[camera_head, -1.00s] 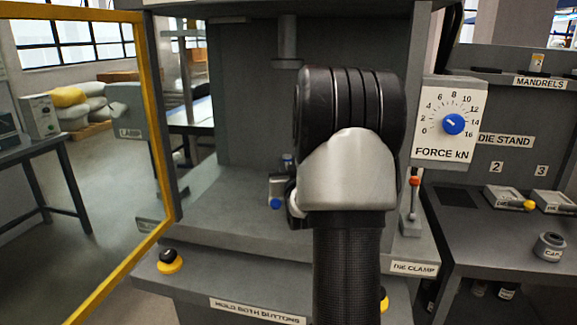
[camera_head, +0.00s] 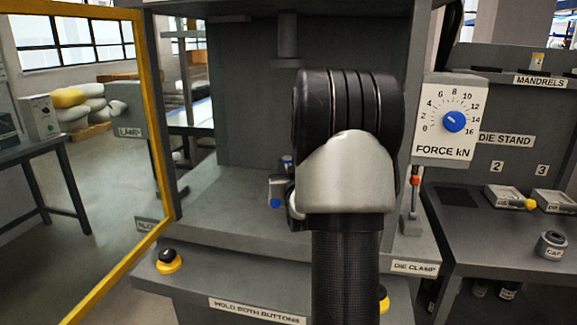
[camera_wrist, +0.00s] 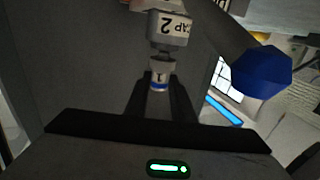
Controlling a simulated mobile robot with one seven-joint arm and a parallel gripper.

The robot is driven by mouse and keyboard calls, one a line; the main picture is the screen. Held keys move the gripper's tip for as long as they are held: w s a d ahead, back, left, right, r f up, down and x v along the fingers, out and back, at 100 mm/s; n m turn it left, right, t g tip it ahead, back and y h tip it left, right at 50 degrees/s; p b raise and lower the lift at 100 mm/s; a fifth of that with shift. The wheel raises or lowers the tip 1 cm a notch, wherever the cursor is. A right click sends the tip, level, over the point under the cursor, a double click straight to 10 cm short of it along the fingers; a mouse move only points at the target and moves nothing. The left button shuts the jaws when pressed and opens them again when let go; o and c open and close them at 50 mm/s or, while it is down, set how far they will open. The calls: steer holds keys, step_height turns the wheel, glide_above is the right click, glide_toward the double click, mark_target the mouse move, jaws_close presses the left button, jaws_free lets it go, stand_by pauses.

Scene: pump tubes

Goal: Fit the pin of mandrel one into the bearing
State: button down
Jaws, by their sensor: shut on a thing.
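In the wrist view my gripper (camera_wrist: 160,98) is shut on a small grey cylinder with a 1 on it and a blue band, mandrel one (camera_wrist: 160,76). Just beyond it, nearly in line, is a grey cylinder marked CAP 2 (camera_wrist: 171,32); I cannot tell whether the two touch. I cannot make out the pin or the bearing. In the head view my own arm hides the gripper and the mandrel, in front of the press opening.
The press ram (camera_head: 291,38) hangs above the opening. A small grey block with a blue knob (camera_head: 276,192) shows left of my arm. The die clamp lever (camera_head: 414,200) and force dial (camera_head: 453,121) are right. A yellow-framed guard (camera_head: 153,130) stands left. A cap (camera_head: 552,245) rests on the right bench.

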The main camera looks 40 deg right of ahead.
steer(key=shift+f, duration=0.65)
steer(key=c, duration=1.4)
jaws_free()
steer(key=shift+c, duration=0.2)
steer(key=shift+f, duration=0.1)
steer(key=shift+s+a, duration=0.1)
